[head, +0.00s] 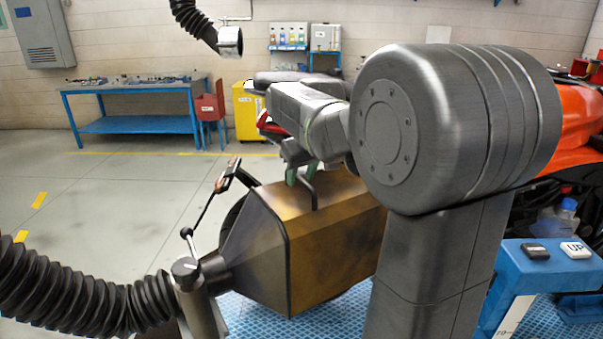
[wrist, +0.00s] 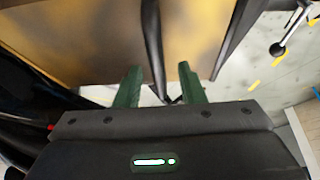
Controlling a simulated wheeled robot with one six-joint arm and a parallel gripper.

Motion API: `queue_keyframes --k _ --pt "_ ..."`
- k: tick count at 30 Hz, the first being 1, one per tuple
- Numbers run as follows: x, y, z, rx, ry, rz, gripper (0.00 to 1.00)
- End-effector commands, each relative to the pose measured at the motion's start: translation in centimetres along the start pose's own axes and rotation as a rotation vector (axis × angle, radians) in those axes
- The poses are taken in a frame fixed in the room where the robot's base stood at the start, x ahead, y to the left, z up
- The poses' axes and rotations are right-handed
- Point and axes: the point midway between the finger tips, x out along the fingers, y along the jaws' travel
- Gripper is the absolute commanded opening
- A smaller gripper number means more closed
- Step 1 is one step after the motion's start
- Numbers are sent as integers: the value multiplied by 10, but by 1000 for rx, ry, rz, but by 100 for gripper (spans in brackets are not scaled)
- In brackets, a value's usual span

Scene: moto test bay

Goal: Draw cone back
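The cone (head: 335,240) is a large tapering brown and dark metal hood, its narrow end joined at the lower left to a pipe on a post. A dark bar handle (head: 315,193) stands on its top. My gripper (head: 301,177) is at this handle, with green fingers pointing down. In the wrist view, the gripper (wrist: 159,88) has its two fingers apart, with the dark handle bar (wrist: 152,45) between them and clear gaps on both sides. The cone's brown face (wrist: 80,35) fills the upper part of that view. My arm hides the cone's right end in the head view.
A black ribbed hose (head: 90,300) runs in from the left to the post (head: 195,290). A red motorcycle (head: 575,125) is at the right, behind a blue stand (head: 540,255) with button pads. Blue grating (head: 335,318) lies below. Open floor extends left towards a blue workbench (head: 140,122).

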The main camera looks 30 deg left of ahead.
Motion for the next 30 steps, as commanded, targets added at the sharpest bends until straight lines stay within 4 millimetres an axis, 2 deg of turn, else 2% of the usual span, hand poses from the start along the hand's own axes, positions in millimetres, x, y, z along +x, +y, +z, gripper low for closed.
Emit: queue_keyframes --k 2,7,13,17,30 --pt "0 0 0 0 -1 0 32" --pt "0 0 0 1 -1 0 0" --pt "0 -1 0 0 -1 -1 0" --pt "0 -13 0 -3 -1 -2 0" --pt "-2 -106 -1 -6 -2 -4 0"
